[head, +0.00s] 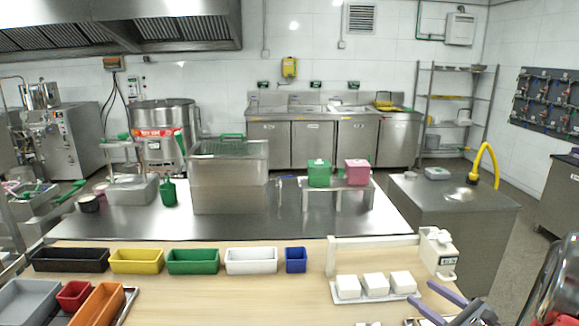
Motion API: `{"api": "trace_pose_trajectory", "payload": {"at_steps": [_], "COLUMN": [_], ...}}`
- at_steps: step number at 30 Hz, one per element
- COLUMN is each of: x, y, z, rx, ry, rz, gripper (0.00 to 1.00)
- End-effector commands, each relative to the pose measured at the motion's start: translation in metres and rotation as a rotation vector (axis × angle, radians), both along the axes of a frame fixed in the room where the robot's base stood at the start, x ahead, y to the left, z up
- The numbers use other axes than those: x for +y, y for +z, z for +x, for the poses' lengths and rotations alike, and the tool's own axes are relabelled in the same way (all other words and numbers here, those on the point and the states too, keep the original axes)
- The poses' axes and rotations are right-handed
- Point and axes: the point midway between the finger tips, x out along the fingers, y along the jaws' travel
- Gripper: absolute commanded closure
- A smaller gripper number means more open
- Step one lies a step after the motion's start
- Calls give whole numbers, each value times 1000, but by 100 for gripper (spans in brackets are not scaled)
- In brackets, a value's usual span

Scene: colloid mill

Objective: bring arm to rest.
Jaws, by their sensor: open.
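My gripper (424,293) shows at the bottom right of the head view, with two lavender fingers spread apart and pointing up and left. It is open, and I see nothing between the fingers. It is over the front right of the light wooden table (210,292), just right of a white tray (347,297) with 3 white blocks. I cannot tell its height above the table. Its rear part is cut off by the frame edge. A dark, shiny rounded part at the right edge looks like my arm.
A white stand-like device (438,254) is close behind my gripper. Black (70,260), yellow (137,261), green (193,261), white (251,261) and blue (296,260) bins line the table's back. Grey, red and orange bins are front left. The table's middle is clear.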

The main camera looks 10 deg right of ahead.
Motion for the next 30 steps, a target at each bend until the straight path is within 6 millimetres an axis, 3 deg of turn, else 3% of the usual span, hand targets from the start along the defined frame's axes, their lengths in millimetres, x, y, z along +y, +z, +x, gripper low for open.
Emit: {"api": "trace_pose_trajectory", "payload": {"at_steps": [3, 8, 15, 24, 30], "x": [53, 119, 204, 282, 315], "y": [19, 36, 52, 62, 66], "z": [8, 7, -13, -58, -92], "rx": [25, 58, 91, 104, 95], "ry": [145, 333, 598, 900, 1076], "rz": [-99, -237, -463, -780, -1010], "gripper": [48, 48, 48, 48, 48]}}
